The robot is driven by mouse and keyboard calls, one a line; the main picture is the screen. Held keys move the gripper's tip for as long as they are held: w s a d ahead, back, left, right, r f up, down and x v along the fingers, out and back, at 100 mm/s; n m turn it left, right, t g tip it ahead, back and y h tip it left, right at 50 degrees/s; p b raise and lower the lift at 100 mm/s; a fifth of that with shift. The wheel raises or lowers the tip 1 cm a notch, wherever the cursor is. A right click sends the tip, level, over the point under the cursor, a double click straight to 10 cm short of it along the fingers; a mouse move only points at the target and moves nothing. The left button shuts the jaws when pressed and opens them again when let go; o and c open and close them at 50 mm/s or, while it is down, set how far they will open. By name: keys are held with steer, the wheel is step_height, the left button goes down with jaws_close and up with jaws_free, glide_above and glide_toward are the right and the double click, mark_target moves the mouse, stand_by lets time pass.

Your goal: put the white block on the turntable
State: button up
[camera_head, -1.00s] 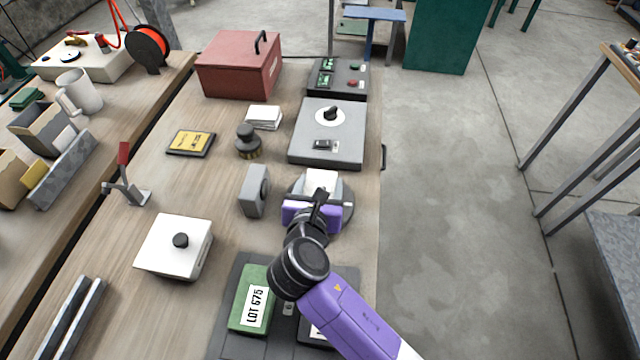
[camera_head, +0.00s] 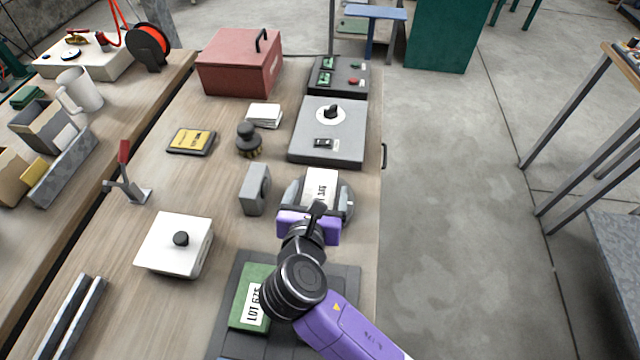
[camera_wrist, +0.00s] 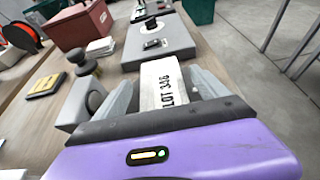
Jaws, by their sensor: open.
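The white block (camera_head: 321,184), marked LOT 346, is at the turntable (camera_head: 347,212), a round grey disc partly hidden by my gripper and the block. It appears to rest on the disc, but its underside is hidden. My gripper (camera_head: 318,193) is open, with its fingers on either side of the block. In the wrist view, the white block (camera_wrist: 162,84) shows between the two grey fingers of my gripper (camera_wrist: 165,88), with its label towards me. A gap shows beside the right finger; contact on the left is unclear.
A grey upright block (camera_head: 254,190) stands close left of the turntable. A grey box with a dial (camera_head: 340,147) is behind it. A green LOT 675 block (camera_head: 247,295) lies on a dark tray (camera_head: 236,345) in front. A white knobbed box (camera_head: 158,240) stands left.

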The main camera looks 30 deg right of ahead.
steer(key=v, duration=0.8)
stand_by(0.4)
